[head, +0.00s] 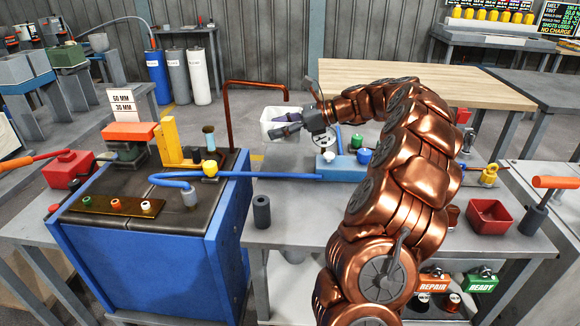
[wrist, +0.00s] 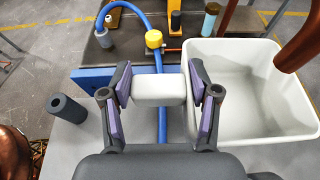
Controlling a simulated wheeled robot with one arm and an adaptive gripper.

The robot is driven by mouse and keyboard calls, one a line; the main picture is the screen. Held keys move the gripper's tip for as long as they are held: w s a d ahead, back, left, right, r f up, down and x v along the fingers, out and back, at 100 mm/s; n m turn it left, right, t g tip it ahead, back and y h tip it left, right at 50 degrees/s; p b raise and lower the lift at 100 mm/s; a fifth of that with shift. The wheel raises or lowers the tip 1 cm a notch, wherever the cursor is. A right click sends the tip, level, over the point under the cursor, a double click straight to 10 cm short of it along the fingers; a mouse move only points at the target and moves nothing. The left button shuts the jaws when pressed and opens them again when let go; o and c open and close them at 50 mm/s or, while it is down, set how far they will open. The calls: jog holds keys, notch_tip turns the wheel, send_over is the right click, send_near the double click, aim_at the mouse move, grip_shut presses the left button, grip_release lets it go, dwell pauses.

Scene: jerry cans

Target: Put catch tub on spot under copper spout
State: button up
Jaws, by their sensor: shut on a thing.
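The catch tub (head: 268,114) is a white open box and looks empty inside. My gripper (head: 290,128) is shut on the tub's white block handle, with a purple-padded finger on each side of it in the wrist view (wrist: 160,88). The tub (wrist: 228,62) fills the right of that view. The copper spout (head: 229,112) rises behind the blue cabinet and bends right, its end close above the tub. A copper pipe (wrist: 300,38) also passes over the tub's far right side in the wrist view. I cannot see the spot, nor tell whether the tub rests on anything.
A blue cabinet (head: 200,265) with a dark top stands at left. A blue hose (head: 270,176) with a yellow fitting (head: 210,168) crosses toward a blue block. A dark grey cylinder (head: 261,212) stands on the grey bench. A red bin (head: 489,216) is at right.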

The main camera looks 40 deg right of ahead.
jog(key=shift+s+d+f, duration=0.1)
jog(key=shift+s+d, duration=0.2)
jog(key=shift+d, duration=0.1)
notch_tip(320, 180, down, 10)
jog(key=shift+s+r+b, duration=0.1)
jog(key=shift+s+b, duration=0.05)
jog(key=shift+b, duration=0.85)
jog(key=o, duration=1.3)
jog(key=shift+d, duration=0.15)
jog(key=p+v, duration=0.1)
jog(key=v, duration=1.1)
jog(key=shift+p, duration=0.35)
